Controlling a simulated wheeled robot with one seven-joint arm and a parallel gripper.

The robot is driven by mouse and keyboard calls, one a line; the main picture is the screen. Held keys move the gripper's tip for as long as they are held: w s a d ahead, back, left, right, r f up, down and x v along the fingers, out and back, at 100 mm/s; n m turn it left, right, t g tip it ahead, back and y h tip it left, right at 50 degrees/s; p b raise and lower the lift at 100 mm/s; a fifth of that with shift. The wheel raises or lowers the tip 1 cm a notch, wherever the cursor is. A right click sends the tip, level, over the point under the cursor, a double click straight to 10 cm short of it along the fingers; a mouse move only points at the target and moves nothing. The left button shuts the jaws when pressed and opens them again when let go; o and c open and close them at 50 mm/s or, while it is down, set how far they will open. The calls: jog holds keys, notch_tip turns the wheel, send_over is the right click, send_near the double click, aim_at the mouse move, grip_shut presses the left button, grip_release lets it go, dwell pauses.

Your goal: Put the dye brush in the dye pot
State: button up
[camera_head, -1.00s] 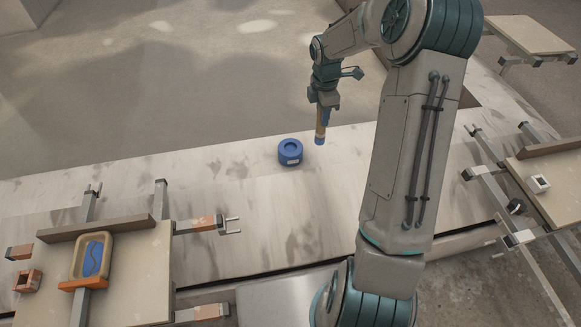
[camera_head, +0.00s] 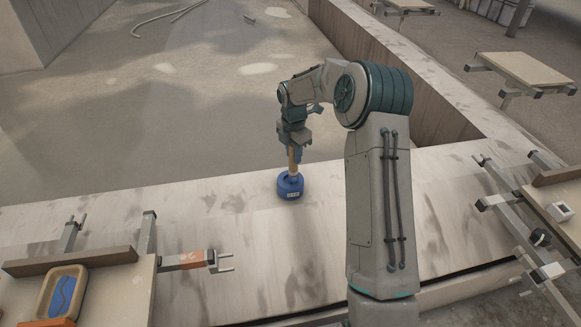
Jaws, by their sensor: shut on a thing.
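The blue dye pot (camera_head: 290,190), round with a small white label on its front, stands on the pale ledge. My gripper (camera_head: 295,147) is above the pot, pointing down, and is shut on the dye brush (camera_head: 294,162). The brush has a tan handle and hangs upright. Its lower end is at the pot's opening and its blue tip is out of sight there. I cannot tell how deep it reaches.
A carousel arm with a board at the lower left carries a tan tray (camera_head: 62,294) with blue in it. A metal fork end (camera_head: 218,262) sticks out beside it. A small white block (camera_head: 559,211) sits on a board at right. The ledge around the pot is clear.

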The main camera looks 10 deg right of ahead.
aim_at(291, 162)
jog(key=shift+w+a+f, duration=0.35)
jog(key=shift+a, duration=0.15)
jog(key=shift+f+b, duration=0.8)
jog(key=shift+f, duration=1.3)
jog(key=o, duration=0.9)
